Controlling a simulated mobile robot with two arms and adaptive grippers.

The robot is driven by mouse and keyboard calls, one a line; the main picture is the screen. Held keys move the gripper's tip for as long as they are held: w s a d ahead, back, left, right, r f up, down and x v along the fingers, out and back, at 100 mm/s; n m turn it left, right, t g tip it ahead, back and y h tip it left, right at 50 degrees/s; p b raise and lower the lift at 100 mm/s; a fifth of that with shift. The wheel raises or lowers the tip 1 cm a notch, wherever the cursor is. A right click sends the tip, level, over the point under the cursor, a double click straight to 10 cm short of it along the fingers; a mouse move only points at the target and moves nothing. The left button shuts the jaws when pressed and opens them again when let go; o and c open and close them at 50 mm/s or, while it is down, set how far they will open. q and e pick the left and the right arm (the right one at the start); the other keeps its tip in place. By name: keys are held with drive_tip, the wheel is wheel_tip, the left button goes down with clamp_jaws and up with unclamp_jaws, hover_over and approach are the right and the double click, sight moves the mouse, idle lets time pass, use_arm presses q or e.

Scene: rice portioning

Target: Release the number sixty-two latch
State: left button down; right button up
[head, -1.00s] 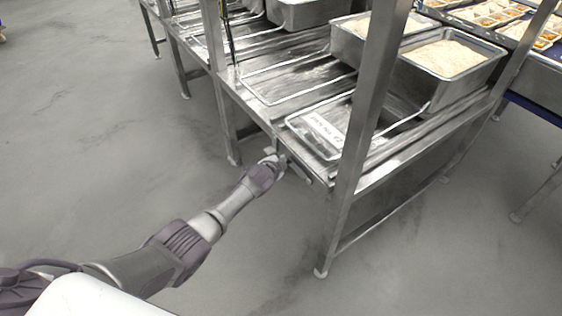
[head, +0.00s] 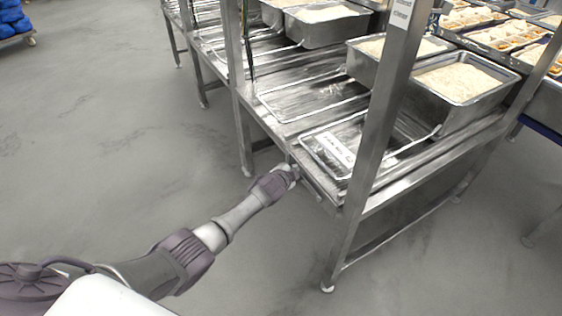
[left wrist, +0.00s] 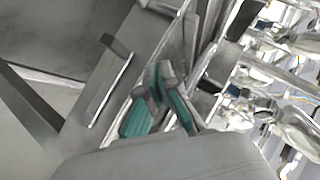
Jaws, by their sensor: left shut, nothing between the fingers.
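My left gripper (head: 292,172) is at the front edge of the steel rack (head: 262,122), just below a tray slot with a white label (head: 338,148). In the left wrist view its teal-padded fingers (left wrist: 160,92) are shut with nothing between them, close beside the rack's metal edge. A dark-ended flat bar (left wrist: 112,85) on a grey panel lies left of the fingers in that view; I cannot tell whether it is the latch. The label's writing is too small to read, so I cannot make out number sixty-two. My right gripper is not in view.
A steel pan of rice (head: 465,85) stands on the rack at right, with more rice pans behind. A rack post (head: 372,140) rises just right of the labelled slot. Food trays (head: 505,38) lie at the far right. The grey floor (head: 110,130) at left is clear.

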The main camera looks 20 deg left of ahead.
use_arm(q)
drive_tip(key=s+a+r+p, duration=0.1)
drive_tip(key=s+a+r, duration=0.2)
drive_tip(key=s+r, duration=0.2)
drive_tip(key=shift+s+r+p, duration=0.2)
drive_tip(key=shift+s+p, duration=0.05)
drive_tip(key=shift+p, duration=0.15)
drive_tip(key=s+f+n+g, duration=0.5)
drive_tip(key=s+f+g, duration=0.1)
drive_tip(key=s+f, duration=1.95)
drive_tip(key=s+d+f+n+g, duration=0.1)
drive_tip(key=s+f, duration=0.3)
drive_tip(key=s, duration=0.7)
drive_tip(key=s+f+n+g, duration=0.1)
drive_tip(key=s+f, duration=0.4)
drive_tip(key=s, duration=0.6)
drive_tip(key=s+d+f+n+g, duration=0.1)
drive_tip(key=s+f+n+g, duration=0.1)
drive_tip(key=s, duration=0.9)
wheel_tip(320, 180, down, 2)
drive_tip(key=shift+s+d+f+g, duration=0.15)
drive_tip(key=shift+d+f+g, duration=0.15)
drive_tip(key=shift+g, duration=0.4)
